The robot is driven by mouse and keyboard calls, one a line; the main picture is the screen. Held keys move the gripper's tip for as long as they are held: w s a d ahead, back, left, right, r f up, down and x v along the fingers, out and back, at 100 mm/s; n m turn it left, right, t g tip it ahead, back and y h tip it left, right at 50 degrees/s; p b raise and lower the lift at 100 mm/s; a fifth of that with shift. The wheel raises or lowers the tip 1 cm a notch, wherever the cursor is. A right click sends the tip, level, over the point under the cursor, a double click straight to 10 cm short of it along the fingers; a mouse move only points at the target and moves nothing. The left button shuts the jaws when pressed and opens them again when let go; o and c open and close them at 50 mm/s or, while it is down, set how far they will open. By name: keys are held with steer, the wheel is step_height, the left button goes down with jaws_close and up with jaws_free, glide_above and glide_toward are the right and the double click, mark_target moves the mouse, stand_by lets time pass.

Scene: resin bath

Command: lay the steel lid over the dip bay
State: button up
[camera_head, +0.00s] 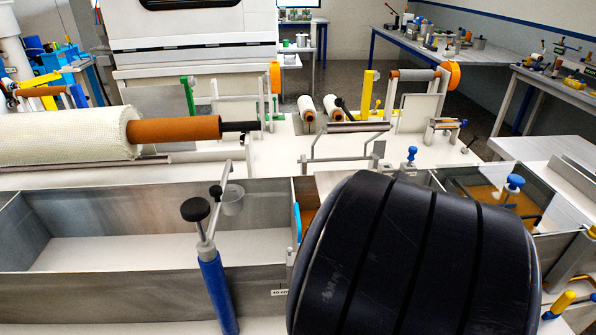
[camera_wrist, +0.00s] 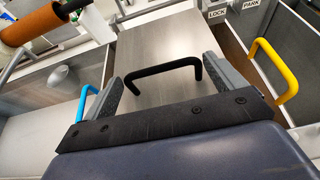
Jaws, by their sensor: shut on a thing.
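The steel lid (camera_wrist: 155,35) is a flat grey plate with a black bar handle (camera_wrist: 165,67), seen in the wrist view. My gripper (camera_wrist: 168,76) has one finger at each end of this handle and is shut on it. The lid lies between a pale-floored trough on the left and a grey-walled bay on the right; I cannot tell whether it rests or hangs. In the head view my dark arm hides the gripper and most of the lid. A bay with amber resin (camera_head: 494,194) shows at the right. Which opening is the dip bay is unclear.
A blue handle (camera_wrist: 81,108) is left of the lid and a yellow handle (camera_wrist: 287,75) right of it. LOCK (camera_wrist: 215,14) and PARK (camera_wrist: 251,4) labels lie beyond. A blue post (camera_head: 216,285) with a black knob stands before the long trough (camera_head: 120,250). A fibre-wound roll (camera_head: 65,139) lies behind.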

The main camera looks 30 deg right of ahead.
steer(key=w+d, duration=0.2)
steer(key=w, duration=0.3)
steer(key=shift+d, duration=0.4)
steer(key=shift+w+d+f+b, duration=0.15)
steer(key=shift+f+b, duration=0.25)
steer(key=shift+f, duration=1.35)
steer(key=shift+f+b, duration=0.25)
steer(key=shift+b, duration=0.05)
steer(key=o, duration=0.9)
steer(key=shift+r, duration=0.1)
steer(key=shift+o, duration=0.2)
steer(key=shift+r, duration=0.1)
steer(key=shift+r+p, duration=0.15)
steer(key=shift+p, duration=0.25)
steer(key=p+v, duration=0.2)
steer(key=v, duration=0.8)
steer(key=shift+r, duration=0.1)
steer(key=shift+v, duration=1)
